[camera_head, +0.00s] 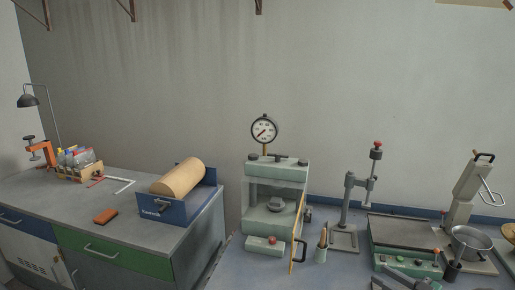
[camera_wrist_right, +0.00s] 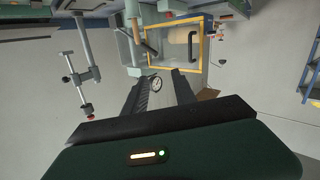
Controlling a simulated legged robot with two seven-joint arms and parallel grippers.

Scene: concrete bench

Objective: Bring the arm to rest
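My right gripper (camera_head: 408,281) shows as grey finger parts at the bottom edge of the head view, low on the right, in front of the green control box. In the right wrist view its two dark fingers (camera_wrist_right: 161,75) stand apart with only background, including the round gauge, between them. It is open and holds nothing. My left gripper is in neither view.
A pale green press (camera_head: 275,205) with a gauge (camera_head: 264,131) stands mid-bench; its yellow-edged door (camera_head: 299,245) stands out. Right are a post stand (camera_head: 346,238), a green control box (camera_head: 408,262) and a metal bowl (camera_head: 472,240). A blue roll holder (camera_head: 178,212) is left.

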